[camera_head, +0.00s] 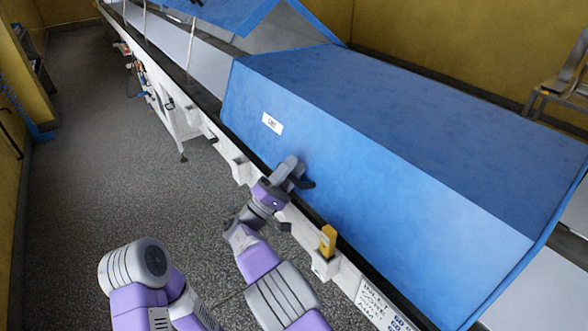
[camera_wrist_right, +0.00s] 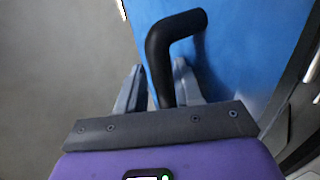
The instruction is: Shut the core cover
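A large blue cover (camera_head: 355,155) with a small white label (camera_head: 272,123) fills the right of the head view. Its near lower edge lies close along the machine's frame. The label is too small to read surely. My right gripper (camera_head: 297,178) is at the cover's near face, by the lower edge. In the right wrist view a black bent handle (camera_wrist_right: 160,55) on the blue cover (camera_wrist_right: 235,50) runs between the two grey fingers of my right gripper (camera_wrist_right: 160,88). I cannot tell whether both fingers press on it. My left gripper is out of view.
A yellow block (camera_head: 328,240) stands on the white machine frame (camera_head: 235,165), to the right of my right gripper. Another blue cover (camera_head: 235,12) stands tilted up farther back. The grey floor (camera_head: 100,150) at left is clear. A chair (camera_head: 565,85) stands at the far right.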

